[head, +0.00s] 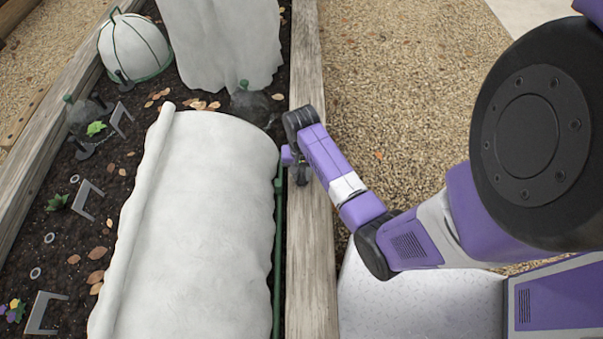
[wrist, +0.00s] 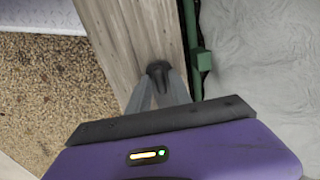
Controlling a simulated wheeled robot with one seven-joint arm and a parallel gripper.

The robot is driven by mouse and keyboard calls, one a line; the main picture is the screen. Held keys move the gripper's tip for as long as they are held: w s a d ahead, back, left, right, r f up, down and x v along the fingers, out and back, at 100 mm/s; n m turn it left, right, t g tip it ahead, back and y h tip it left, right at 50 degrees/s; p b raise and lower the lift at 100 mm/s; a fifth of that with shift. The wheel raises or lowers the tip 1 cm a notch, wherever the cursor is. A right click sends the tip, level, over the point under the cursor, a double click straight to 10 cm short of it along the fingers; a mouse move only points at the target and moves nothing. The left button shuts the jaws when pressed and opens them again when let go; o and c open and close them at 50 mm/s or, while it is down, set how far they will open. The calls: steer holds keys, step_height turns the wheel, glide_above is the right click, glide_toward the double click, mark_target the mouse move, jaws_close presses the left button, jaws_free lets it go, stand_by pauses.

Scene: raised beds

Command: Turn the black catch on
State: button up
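My gripper (wrist: 159,80) points down at the wooden side board of the raised bed. In the wrist view its two grey fingers slant in towards a small dark piece (wrist: 158,68) on the board, which looks like the black catch. The fingertips are right at this piece; I cannot tell the tips from the catch or whether they press on it. In the head view my gripper (head: 302,174) is at the board's inner edge, and the catch cannot be made out apart from it.
The wooden board (head: 312,245) runs along the bed. Beside it a green rail (head: 277,260) edges a white fabric cover (head: 200,220); a green block (wrist: 202,59) sits on the rail close to my fingers. A white-covered dome (head: 133,45) stands far left. Gravel (head: 400,80) lies right.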

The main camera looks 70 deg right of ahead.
jaws_close()
stand_by(1.2)
